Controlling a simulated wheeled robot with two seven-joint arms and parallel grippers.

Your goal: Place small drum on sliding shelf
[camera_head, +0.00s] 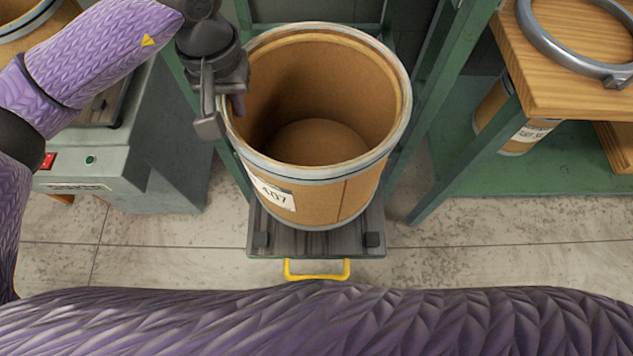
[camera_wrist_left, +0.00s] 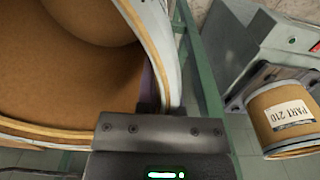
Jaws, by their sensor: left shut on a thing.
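An open, empty brown drum (camera_head: 330,190) with a pale metal rim and a label ending in "407" is at the centre of the head view. It is upright over the dark sliding shelf (camera_head: 315,243), which has a yellow handle (camera_head: 317,275) at its front. Whether its base rests fully on the shelf is hard to tell. My left gripper (camera_head: 230,108) is shut on the left side of the drum's rim. The left wrist view shows the rim (camera_wrist_left: 162,50) between the fingers. My right gripper is out of view.
A green frame (camera_head: 432,95) stands around the shelf. A grey machine (camera_head: 120,165) with red and green buttons is at the left. A wooden top (camera_head: 570,85) with a metal ring (camera_head: 545,45) is at right, above another drum (camera_head: 505,128). A "PART 210" drum (camera_wrist_left: 285,115) shows in the wrist view.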

